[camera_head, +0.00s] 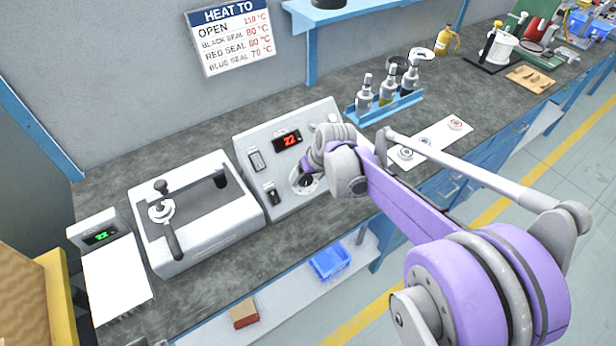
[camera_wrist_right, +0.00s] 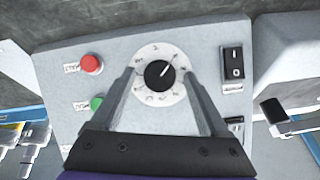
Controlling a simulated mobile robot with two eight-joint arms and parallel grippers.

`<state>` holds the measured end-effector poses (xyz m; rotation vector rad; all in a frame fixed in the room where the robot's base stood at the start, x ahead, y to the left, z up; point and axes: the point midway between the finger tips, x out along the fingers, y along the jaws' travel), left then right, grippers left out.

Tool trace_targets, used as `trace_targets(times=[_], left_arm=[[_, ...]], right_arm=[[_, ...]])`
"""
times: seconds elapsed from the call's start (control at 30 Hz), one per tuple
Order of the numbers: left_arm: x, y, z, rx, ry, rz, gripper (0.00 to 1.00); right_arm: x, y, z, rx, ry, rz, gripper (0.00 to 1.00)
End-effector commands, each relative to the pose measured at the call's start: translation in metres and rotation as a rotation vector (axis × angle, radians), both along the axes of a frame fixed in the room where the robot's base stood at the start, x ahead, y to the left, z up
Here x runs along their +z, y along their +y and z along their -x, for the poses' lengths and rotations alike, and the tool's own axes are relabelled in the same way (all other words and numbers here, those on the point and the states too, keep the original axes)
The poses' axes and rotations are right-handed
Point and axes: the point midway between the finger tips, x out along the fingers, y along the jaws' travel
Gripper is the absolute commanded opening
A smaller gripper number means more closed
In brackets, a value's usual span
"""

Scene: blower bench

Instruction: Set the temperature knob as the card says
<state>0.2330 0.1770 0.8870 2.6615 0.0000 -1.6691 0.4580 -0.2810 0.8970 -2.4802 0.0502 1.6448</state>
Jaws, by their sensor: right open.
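The black temperature knob (camera_wrist_right: 159,74) sits on a white round dial on the grey control box (camera_head: 245,140). Its white pointer line aims to the upper right in the right wrist view. In the head view the knob (camera_head: 306,181) is partly covered by my right gripper (camera_head: 310,172). The right gripper's fingers (camera_wrist_right: 160,82) are open, one on each side of the knob; I cannot tell whether they touch it. The red display (camera_head: 288,141) seems to read 22. The card (camera_head: 231,38) on the wall lists HEAT TO temperatures for open, black, red and blue seal; some digits are blurred.
A red button (camera_wrist_right: 91,64) and a green button (camera_wrist_right: 97,103) sit beside the dial, and a black rocker switch (camera_wrist_right: 233,64) on its other side. A lever press (camera_head: 205,215) and a scale (camera_head: 95,235) stand left. A blue bottle rack (camera_head: 385,112) stands behind right.

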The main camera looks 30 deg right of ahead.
Motion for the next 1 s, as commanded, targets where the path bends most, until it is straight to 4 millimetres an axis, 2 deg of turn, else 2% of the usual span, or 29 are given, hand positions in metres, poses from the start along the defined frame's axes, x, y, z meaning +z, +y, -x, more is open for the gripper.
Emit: trace_targets(times=[0.17, 0.2, 0.6, 0.63, 1.0], left_arm=[[0.0001, 0.0000, 0.0000, 0.000, 0.000, 0.000, 0.00], [0.0001, 0.0000, 0.0000, 0.000, 0.000, 0.000, 0.00], [0.0001, 0.0000, 0.0000, 0.000, 0.000, 0.000, 0.00], [0.0001, 0.0000, 0.0000, 0.000, 0.000, 0.000, 0.00], [-0.0009, 0.0000, 0.0002, 0.000, 0.000, 0.000, 0.00]], right_arm=[[0.0000, 0.0001, 0.0000, 0.000, 0.000, 0.000, 0.78], [0.0001, 0.0001, 0.0000, 0.000, 0.000, 0.000, 0.75], [0.0002, 0.0000, 0.0002, 0.000, 0.000, 0.000, 0.03], [0.0002, 0.0000, 0.0002, 0.000, 0.000, 0.000, 0.00], [0.0001, -0.0008, 0.0001, -0.040, 0.003, -0.039, 0.00]])
